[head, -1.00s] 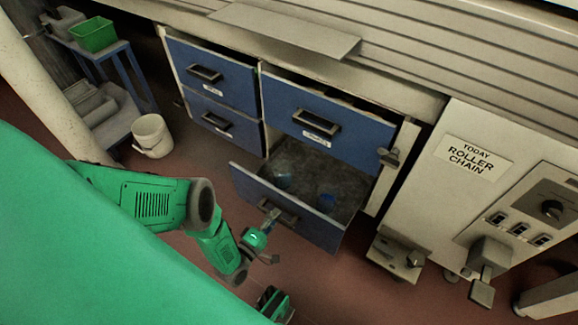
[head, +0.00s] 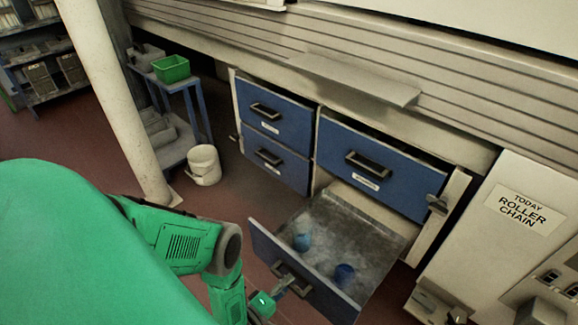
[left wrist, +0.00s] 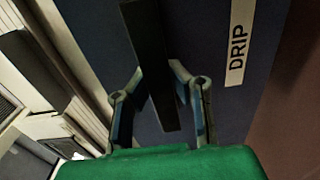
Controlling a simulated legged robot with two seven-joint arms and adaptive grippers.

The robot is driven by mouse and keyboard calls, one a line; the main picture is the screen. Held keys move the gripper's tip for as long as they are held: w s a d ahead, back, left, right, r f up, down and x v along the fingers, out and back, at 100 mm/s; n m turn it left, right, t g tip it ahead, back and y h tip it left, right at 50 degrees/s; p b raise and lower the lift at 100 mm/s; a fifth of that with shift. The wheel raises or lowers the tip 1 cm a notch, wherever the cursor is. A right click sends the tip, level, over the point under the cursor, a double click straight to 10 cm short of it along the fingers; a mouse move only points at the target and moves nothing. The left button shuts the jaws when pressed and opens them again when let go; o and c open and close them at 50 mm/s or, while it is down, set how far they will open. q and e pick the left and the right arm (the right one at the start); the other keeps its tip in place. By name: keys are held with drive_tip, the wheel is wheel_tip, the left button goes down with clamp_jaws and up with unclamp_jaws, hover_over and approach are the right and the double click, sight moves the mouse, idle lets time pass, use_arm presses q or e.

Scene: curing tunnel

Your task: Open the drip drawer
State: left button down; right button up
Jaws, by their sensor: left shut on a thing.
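The drip drawer (head: 262,246) is the lower right blue drawer in the head view. My left gripper (head: 284,283) is at this handle. In the left wrist view, the gripper's fingers (left wrist: 160,82) are shut on the black handle bar (left wrist: 147,45), one on each side. The white DRIP label (left wrist: 240,42) is beside it on the blue front. My right gripper is out of view.
A shut upper right drawer (head: 400,185) and two left drawers (head: 275,115) fill the cabinet. A white bucket (head: 204,165) and a pale post (head: 110,100) stand to the left. A white panel (head: 500,240) is at the right. Red floor lies before the cabinet.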

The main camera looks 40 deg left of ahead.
use_arm(q)
drive_tip(key=shift+s+f, duration=0.15)
drive_tip(key=c, duration=1.5)
unclamp_jaws()
drive_tip(key=shift+a, duration=0.1)
drive_tip(key=shift+o, duration=0.5)
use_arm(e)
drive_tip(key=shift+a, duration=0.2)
